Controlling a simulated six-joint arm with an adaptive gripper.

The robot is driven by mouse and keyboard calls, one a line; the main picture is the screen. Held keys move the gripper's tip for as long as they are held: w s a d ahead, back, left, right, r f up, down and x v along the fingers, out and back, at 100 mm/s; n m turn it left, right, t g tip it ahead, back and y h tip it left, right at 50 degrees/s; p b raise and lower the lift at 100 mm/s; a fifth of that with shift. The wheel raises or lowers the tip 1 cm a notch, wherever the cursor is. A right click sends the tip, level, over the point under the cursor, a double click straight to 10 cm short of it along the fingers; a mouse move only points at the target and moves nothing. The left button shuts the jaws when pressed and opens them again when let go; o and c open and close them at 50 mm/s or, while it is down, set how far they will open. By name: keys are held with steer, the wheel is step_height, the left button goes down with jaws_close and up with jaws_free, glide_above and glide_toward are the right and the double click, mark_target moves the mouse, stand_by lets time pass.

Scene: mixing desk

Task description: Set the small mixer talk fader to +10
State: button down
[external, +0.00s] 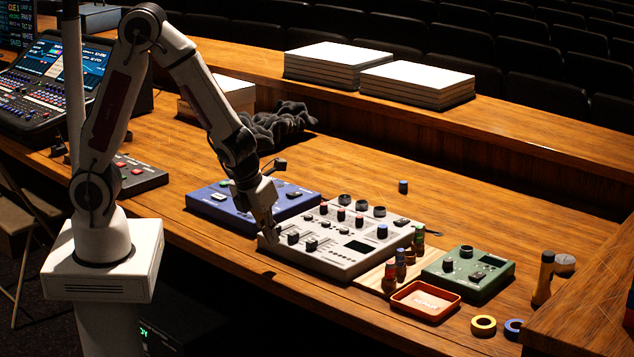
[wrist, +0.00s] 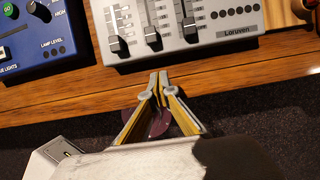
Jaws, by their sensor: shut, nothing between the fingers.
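The small grey mixer (external: 345,262) stands on the desk, and its front part also shows in the wrist view (wrist: 235,31). Three dark fader caps show there: left (wrist: 118,44), middle (wrist: 152,36) and right (wrist: 190,29), all toward the front of their slots. Their labels cannot be read, so I cannot tell which is talk. My gripper (wrist: 159,77) is shut and empty, its fingertips just below the mixer's front edge in the picture, under the middle fader. In the external view my gripper (external: 272,236) is at the mixer's left end; contact cannot be told.
A blue lighting box (wrist: 40,50) stands left of the mixer. A wooden rack with small bottles (external: 400,264), a green box (external: 470,272) and a red tray (external: 425,301) are to its right. The wooden desk's front edge (wrist: 60,132) runs below the mixer.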

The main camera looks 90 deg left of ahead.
mark_target(293, 234)
steer(key=shift+w+a+f, duration=0.1)
steer(key=shift+f, duration=0.3)
steer(key=shift+w+a+r, duration=0.1)
steer(key=shift+w+a, duration=1.3)
steer(key=shift+w+a, duration=2.35)
steer(key=shift+s+d, duration=0.5)
steer(key=shift+d, duration=0.05)
steer(key=shift+s+d+r, duration=0.25)
steer(key=shift+s+d, duration=0.3)
steer(key=shift+s+d+r, duration=0.2)
steer(key=shift+s+d, duration=0.3)
steer(key=v, duration=0.9)
